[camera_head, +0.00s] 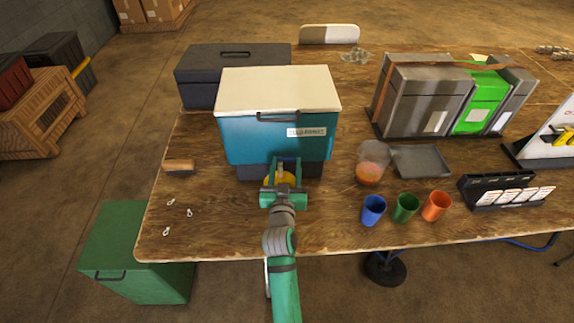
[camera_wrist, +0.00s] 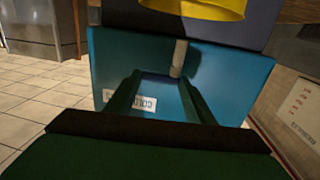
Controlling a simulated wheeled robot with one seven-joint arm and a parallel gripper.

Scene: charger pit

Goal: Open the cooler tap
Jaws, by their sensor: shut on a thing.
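The cooler (camera_head: 275,138), teal with a cream lid and a dark base, stands upright on the wooden table. My gripper (camera_head: 285,163) is at its front face, just below the handle and label. The wrist view shows the cooler's teal front (camera_wrist: 235,80) upside down. The small beige tap lever (camera_wrist: 179,58) stands by the fingertips of my gripper (camera_wrist: 160,82), close to the right finger. My gripper is shut on the tap; the exact contact is hard to see. A yellow round thing (camera_head: 283,179) is under the tap, partly hidden by my gripper; it also shows in the wrist view (camera_wrist: 200,8).
Right of the cooler stand a clear pitcher (camera_head: 371,165) with orange contents and blue (camera_head: 373,211), green (camera_head: 405,208) and orange (camera_head: 436,206) cups. A wood-topped block (camera_head: 178,166) and small white clips lie left. A dark case (camera_head: 205,80) stands behind.

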